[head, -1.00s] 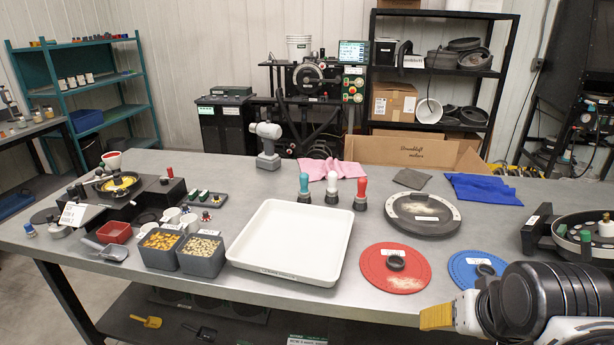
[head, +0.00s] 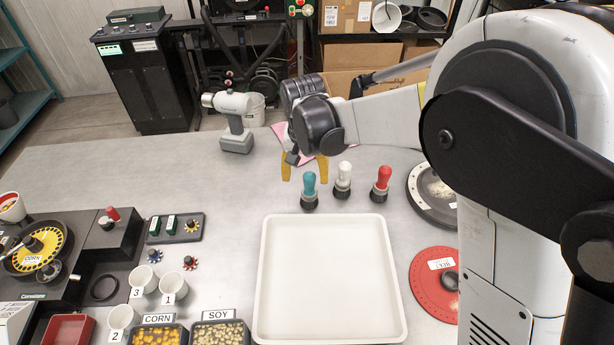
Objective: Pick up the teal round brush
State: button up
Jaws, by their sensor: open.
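The teal round brush (head: 309,190) stands upright on the grey table, just behind the white tray, with its dark bristle end down. It is the leftmost of three similar brushes. A white brush (head: 343,181) and a red brush (head: 381,184) stand to its right. My gripper (head: 305,168) is open and empty, its yellow fingers pointing down. In the picture it appears just above and behind the teal brush; I cannot tell the exact gap. My arm hides part of the table's right side.
The white tray (head: 330,334) lies in front of the brushes. A grey cordless drill (head: 234,122) stands behind and left. A red disc (head: 434,290) and a dark round plate (head: 425,205) lie to the right.

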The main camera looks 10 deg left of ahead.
aim_at(307, 185)
jog(key=f, duration=0.2)
jog(key=f+b, duration=0.1)
jog(key=f, duration=0.1)
jog(key=shift+w+d+f, duration=0.15)
jog(key=shift+w, duration=0.05)
jog(key=f, duration=0.1)
jog(key=f+b, duration=0.1)
jog(key=f, duration=0.1)
jog(key=w+f+b, duration=0.1)
jog(key=f, duration=0.1)
jog(key=shift+d+f, duration=0.1)
jog(key=shift+d, duration=0.2)
jog(key=shift+c, duration=0.2)
jog(key=c, duration=1.3)
